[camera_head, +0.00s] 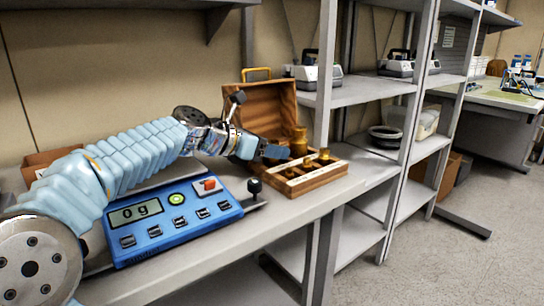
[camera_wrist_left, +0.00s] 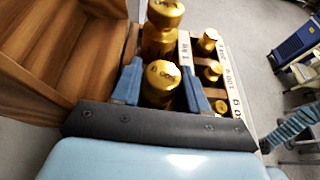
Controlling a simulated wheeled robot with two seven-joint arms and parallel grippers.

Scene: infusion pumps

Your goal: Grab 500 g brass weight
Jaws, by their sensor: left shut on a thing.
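The brass weight held by my left gripper shows in the left wrist view (camera_wrist_left: 160,80), standing in a slot of the wooden weight box (camera_head: 318,180). Its top lettering is upside down and looks like 500 g. My left gripper (camera_head: 276,152) reaches over the box from the left. Its two blue fingers (camera_wrist_left: 162,86) are shut on this weight, one on each side. In the head view the fingers largely hide it. A taller brass weight (camera_wrist_left: 163,14) stands just beyond it, by a 1 kg label. My right gripper is not in view.
Several smaller brass weights (camera_wrist_left: 208,42) stand in the box's neighbouring row. The open wooden lid (camera_head: 267,108) rises behind. A blue scale (camera_head: 172,219) reading 0 g sits on the table (camera_head: 225,243) below my left arm. Metal shelving (camera_head: 365,92) stands to the right.

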